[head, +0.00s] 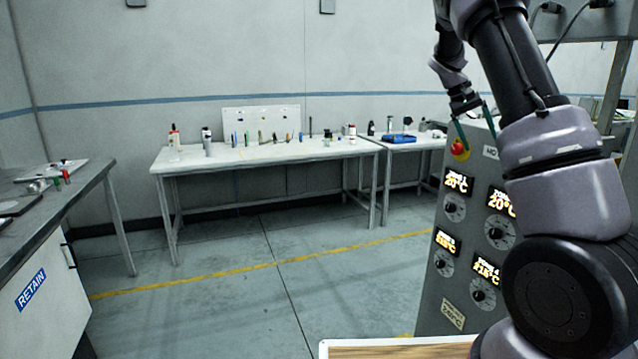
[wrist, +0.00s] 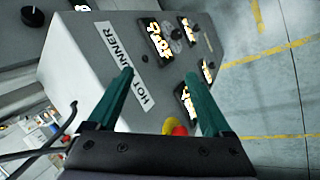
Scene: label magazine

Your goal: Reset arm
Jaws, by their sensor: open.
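The cabinet's "HOT RUNNER" label (wrist: 146,88) shows behind and between the fingers. A red emergency button on a yellow base (head: 460,149) is close to the fingertips in the head view. Whether the fingers touch the cabinet cannot be told.
A white table (head: 270,152) with bottles and small tools stands at the back wall. A second table with a blue tray (head: 398,138) adjoins it. A grey bench marked "RETAIN" (head: 31,289) is at left. A wood-topped surface (head: 400,350) is at the bottom. The middle floor is clear.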

